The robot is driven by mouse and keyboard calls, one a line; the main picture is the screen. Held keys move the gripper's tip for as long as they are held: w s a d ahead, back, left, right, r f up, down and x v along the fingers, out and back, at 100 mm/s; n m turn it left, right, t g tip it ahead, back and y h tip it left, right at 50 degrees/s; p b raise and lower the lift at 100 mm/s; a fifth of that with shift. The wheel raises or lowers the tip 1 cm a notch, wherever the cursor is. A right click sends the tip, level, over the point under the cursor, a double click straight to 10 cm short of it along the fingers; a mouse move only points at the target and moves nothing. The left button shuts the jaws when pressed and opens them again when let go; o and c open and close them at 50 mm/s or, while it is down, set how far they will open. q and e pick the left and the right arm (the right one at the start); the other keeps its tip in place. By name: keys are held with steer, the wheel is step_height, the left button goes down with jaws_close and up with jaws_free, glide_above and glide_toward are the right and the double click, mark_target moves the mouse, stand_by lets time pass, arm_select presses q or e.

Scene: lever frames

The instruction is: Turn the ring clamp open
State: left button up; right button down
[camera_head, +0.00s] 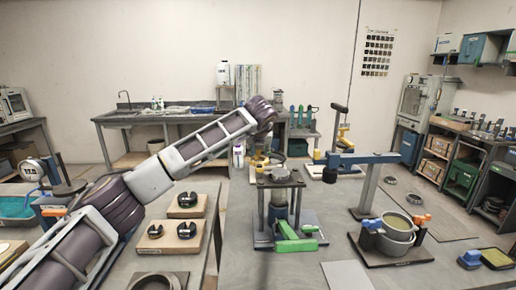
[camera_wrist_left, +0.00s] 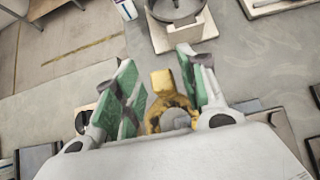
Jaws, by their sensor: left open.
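In the left wrist view my left gripper (camera_wrist_left: 157,58) is open, its green-padded fingers apart. A brass-yellow piece (camera_wrist_left: 162,84) with a grey round part shows between them; I cannot tell whether the pads touch it or whether it is the ring clamp. In the head view small yellow parts (camera_head: 258,161) show below my left wrist, behind the green-handled stand; the left fingers are not clear there. A round grey ring (camera_head: 396,228) with blue and orange tabs sits around a vessel on a dark plate at the right. My right gripper is not in view.
The green-handled stand (camera_head: 283,245) is near the middle of the bench. A blue overhead arm (camera_head: 362,158) reaches left from a grey post. Wooden blocks (camera_head: 172,238) with black fittings lie at left. Bare bench (camera_head: 325,215) shows between the stand and the ring's plate.

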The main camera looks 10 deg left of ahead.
arm_select(q)
steer(key=shift+d, duration=0.1)
steer(key=v, duration=1.2)
stand_by(0.4)
step_height(320, 180, up, 22)
steer(key=p, duration=2.1)
steer(key=shift+p, duration=0.4)
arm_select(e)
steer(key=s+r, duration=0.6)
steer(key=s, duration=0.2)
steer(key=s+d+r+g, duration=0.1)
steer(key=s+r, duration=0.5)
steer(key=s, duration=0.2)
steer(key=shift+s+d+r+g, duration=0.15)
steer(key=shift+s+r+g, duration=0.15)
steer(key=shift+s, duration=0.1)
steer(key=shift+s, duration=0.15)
